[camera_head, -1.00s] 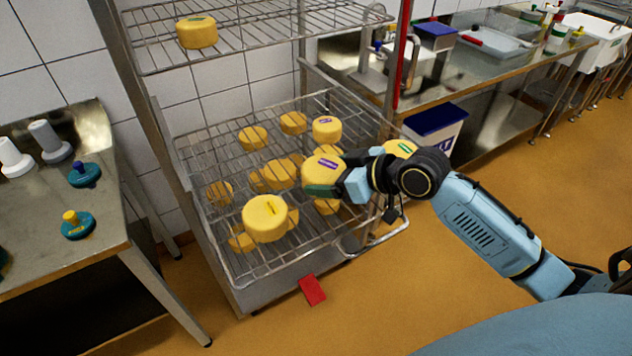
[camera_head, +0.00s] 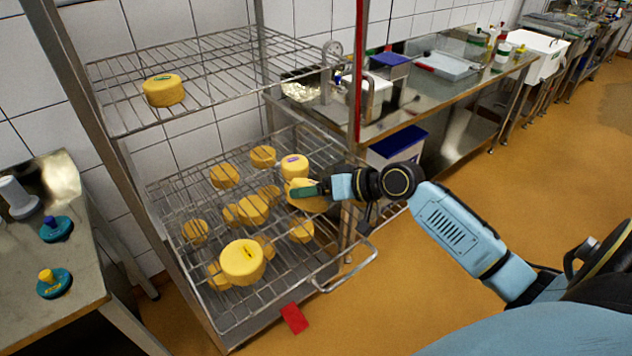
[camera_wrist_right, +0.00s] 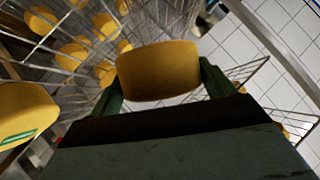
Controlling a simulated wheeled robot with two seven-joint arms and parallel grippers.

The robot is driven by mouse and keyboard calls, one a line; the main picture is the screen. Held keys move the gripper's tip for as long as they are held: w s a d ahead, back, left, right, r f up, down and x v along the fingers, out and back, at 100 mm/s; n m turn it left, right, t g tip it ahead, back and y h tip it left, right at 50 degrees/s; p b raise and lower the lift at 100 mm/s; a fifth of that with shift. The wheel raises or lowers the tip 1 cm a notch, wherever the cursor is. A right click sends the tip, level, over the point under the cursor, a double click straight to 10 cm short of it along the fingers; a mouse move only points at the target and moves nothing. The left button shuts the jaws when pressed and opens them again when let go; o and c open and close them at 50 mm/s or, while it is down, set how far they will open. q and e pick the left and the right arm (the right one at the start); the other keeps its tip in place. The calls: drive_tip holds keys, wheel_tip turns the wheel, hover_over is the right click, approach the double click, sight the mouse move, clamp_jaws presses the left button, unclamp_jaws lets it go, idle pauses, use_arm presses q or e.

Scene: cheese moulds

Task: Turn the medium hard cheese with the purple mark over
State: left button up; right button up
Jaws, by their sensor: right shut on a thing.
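My right gripper (camera_head: 305,190) is shut on a yellow cheese wheel (camera_head: 303,203) above the right side of the lower wire shelf (camera_head: 200,285). This held cheese appears tilted, and no mark shows on its visible surface. In the right wrist view, the held cheese (camera_wrist_right: 158,72) sits between the two green fingers, its plain surface toward the camera. My left gripper is not in view.
Several smaller cheeses and a larger yellow-marked cheese (camera_head: 242,262) stand on the lower shelf. A green-marked cheese (camera_head: 163,90) is on the upper shelf; another (camera_wrist_right: 25,112) is close by in the wrist view. Rack posts stand near my arm. A red object (camera_head: 294,318) lies on the floor.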

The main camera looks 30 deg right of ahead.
drive_tip(key=m+p, duration=0.1)
drive_tip(key=m, duration=0.2)
drive_tip(key=f+m+p, duration=0.1)
drive_tip(key=m+p, duration=0.1)
drive_tip(key=m, duration=0.3)
drive_tip(key=f+m+p, duration=0.1)
drive_tip(key=m, duration=0.1)
drive_tip(key=shift+f, duration=0.15)
drive_tip(key=m, duration=0.2)
drive_tip(key=f+m+p, duration=0.1)
drive_tip(key=m, duration=0.1)
drive_tip(key=m+p, duration=0.5)
drive_tip(key=p, duration=0.1)
drive_tip(key=shift+r, duration=0.2)
drive_tip(key=shift+m+p, duration=0.4)
drive_tip(key=shift+p, duration=0.15)
drive_tip(key=m, duration=0.3)
drive_tip(key=shift+s+f, duration=0.1)
drive_tip(key=shift+f, duration=0.15)
drive_tip(key=m, duration=0.5)
drive_tip(key=shift+m, duration=0.3)
